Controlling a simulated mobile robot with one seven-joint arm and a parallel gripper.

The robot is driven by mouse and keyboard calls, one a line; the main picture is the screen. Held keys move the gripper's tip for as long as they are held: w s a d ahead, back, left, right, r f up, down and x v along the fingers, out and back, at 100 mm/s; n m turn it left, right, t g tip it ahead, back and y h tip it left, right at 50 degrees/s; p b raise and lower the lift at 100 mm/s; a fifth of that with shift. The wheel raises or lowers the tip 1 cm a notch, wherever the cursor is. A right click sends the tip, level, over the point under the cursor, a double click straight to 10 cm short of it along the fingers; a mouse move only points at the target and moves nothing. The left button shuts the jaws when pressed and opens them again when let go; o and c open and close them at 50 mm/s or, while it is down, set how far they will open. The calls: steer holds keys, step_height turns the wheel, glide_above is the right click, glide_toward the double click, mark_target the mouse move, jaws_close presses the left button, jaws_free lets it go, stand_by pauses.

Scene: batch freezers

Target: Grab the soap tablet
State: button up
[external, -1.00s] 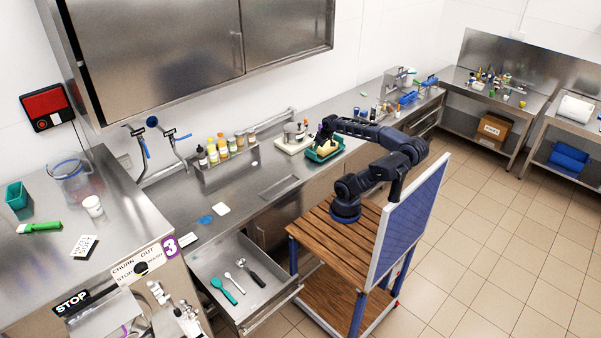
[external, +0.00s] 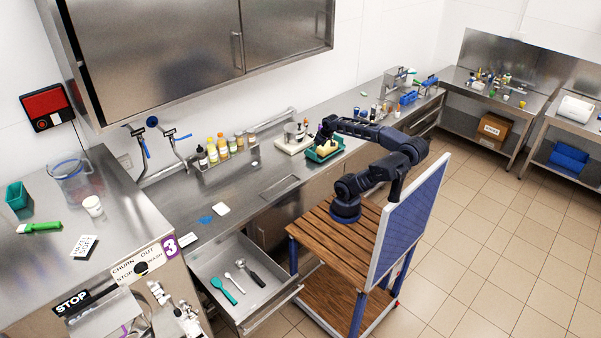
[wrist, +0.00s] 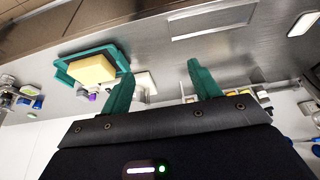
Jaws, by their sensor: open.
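I cannot tell for sure which thing is the soap tablet. A small pale oval piece (external: 255,163) lies on the counter in front of the bottles, and a flat white rounded piece (external: 221,209) lies nearer the drawer; the white piece also shows at the right edge of the wrist view (wrist: 304,23). A yellow block (wrist: 93,68) sits in a green tray (wrist: 66,77), left of my fingers in the wrist view. My gripper (wrist: 160,80) is open with nothing between its green fingers. In the external view my gripper (external: 322,138) is over or beside the green tray (external: 333,152).
The steel counter (external: 240,190) has a recessed plate (external: 279,186) and a raised shelf with several bottles (external: 222,147). A scale (external: 294,138) stands behind the tray. An open drawer (external: 225,262) holds utensils. The counter between tray and white piece is mostly clear.

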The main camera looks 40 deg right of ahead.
steer(key=shift+w, duration=0.1)
steer(key=n+g, duration=0.2)
steer(key=g, duration=0.3)
glide_above(255, 163)
step_height(255, 163, down, 18)
steer(key=f, duration=0.5)
steer(key=shift+a+f, duration=0.15)
steer(key=shift+a, duration=0.1)
steer(key=shift+w+d+f, duration=0.1)
steer(key=shift+f, duration=1.35)
steer(key=shift+w+d+f, duration=0.1)
steer(key=shift+f, duration=1.35)
